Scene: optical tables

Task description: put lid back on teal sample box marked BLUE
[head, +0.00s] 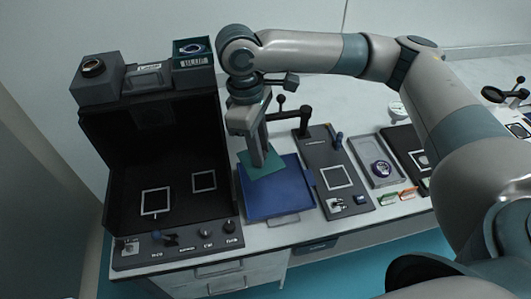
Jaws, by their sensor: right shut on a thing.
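The teal sample box (193,62), with a light label that seems to read BLUE, stands on top of the black cabinet at the upper left. Its top looks open, with a pale round item inside. My right gripper (261,157) points down and is shut on a flat teal square lid (266,170). The lid is over the far left part of a blue tray (284,203); I cannot tell whether it touches the tray. The gripper is to the right of and lower than the box. My left gripper is not in view.
The black cabinet (120,130) has an open front, with a grey block (98,82) and another labelled unit (147,78) on top beside the box. Right of the tray are a dark panel with posts (333,178) and a grey tray (376,163). My right arm spans the upper right.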

